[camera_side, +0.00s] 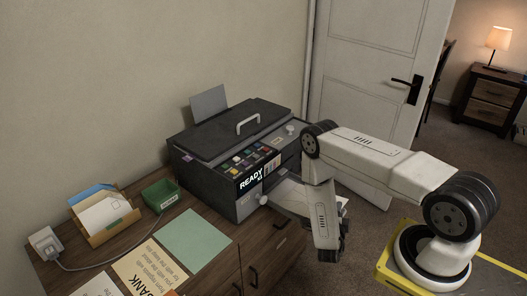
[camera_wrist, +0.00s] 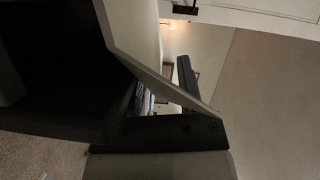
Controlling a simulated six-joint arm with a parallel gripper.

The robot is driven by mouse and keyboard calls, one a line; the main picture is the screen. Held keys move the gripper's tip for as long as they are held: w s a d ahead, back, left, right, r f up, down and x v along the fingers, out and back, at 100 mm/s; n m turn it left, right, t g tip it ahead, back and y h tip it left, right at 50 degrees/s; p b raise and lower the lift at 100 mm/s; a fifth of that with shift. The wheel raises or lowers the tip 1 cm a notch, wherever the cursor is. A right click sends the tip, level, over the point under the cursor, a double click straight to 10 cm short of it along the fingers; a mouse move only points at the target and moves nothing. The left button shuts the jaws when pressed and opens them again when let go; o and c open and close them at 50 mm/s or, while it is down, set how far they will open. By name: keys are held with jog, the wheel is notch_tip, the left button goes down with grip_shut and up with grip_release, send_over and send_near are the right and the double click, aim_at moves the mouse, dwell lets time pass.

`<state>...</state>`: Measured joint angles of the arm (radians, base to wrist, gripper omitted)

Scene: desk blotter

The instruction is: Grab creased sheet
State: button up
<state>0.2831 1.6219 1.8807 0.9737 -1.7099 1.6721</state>
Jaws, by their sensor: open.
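A pale sheet (camera_side: 290,193) lies on the printer's front output tray, partly hidden by my arm. I cannot make out creases in it at this size. A white corner that may be part of the same sheet shows just right of my arm. My gripper (camera_side: 331,254) hangs low in front of the printer, to the right of the tray, and its fingertips are hard to make out. In the wrist view, dark gripper parts and pale panels fill much of the picture. The jaws are open, and no sheet can be made out between them.
The dark printer (camera_side: 235,150) with a "READY" label stands on a wooden cabinet (camera_side: 215,262). A green tray (camera_side: 160,196), an envelope holder (camera_side: 108,226), a charger (camera_side: 46,243), a green sheet (camera_side: 194,238) and a cream printed page (camera_side: 147,268) lie to its left. A white door (camera_side: 375,70) stands behind.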

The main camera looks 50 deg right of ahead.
dwell(0.3)
grip_shut()
jog(key=shift+r, duration=0.1)
jog(key=shift+r, duration=1.1)
jog(key=s+a+r, duration=0.7)
jog(key=s+r, duration=0.3)
jog(key=s, duration=0.2)
jog(key=shift+a+r, duration=0.15)
jog(key=shift+r, duration=0.15)
